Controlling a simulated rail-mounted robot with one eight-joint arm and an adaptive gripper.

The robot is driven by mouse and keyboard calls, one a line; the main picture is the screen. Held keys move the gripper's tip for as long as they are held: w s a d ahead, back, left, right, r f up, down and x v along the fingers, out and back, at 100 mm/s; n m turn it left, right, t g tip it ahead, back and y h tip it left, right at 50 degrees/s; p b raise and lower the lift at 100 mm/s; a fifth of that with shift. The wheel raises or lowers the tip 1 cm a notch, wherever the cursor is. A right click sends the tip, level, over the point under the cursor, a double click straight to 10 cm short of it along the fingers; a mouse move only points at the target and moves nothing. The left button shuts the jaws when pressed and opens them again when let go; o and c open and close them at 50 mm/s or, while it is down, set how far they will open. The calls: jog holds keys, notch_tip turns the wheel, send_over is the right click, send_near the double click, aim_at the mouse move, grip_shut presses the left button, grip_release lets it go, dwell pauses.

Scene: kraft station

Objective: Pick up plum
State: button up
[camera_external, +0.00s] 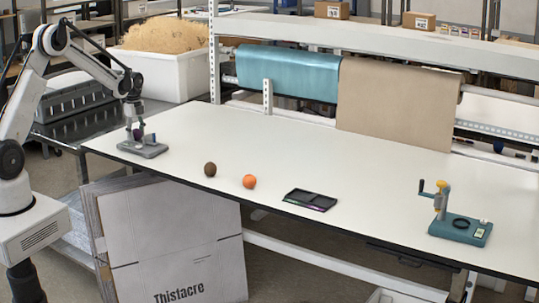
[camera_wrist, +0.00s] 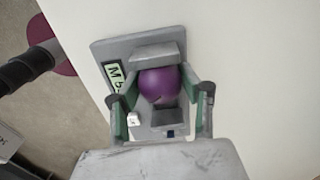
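The plum (camera_wrist: 158,85) is round and purple. It sits between two grey blocks of a grey stand (camera_wrist: 101,48) with a green label. In the external view the plum (camera_external: 138,133) is small and partly hidden by my gripper (camera_external: 136,124), which points down over the stand (camera_external: 143,150) at the table's left end. In the wrist view my gripper (camera_wrist: 159,88) has one green-padded finger on each side of the plum. The fingertips are at or very close to its sides; I cannot tell whether they press on it.
On the white table (camera_external: 330,160), a dark brown round thing (camera_external: 210,169), an orange fruit (camera_external: 249,181) and a black tray (camera_external: 310,200) lie to the right. A teal device with a yellow post (camera_external: 460,226) stands far right. The stand is near the table's left edge.

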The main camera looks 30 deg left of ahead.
jog(key=c, duration=0.8)
jog(key=shift+o, duration=0.2)
jog(key=shift+r, duration=0.1)
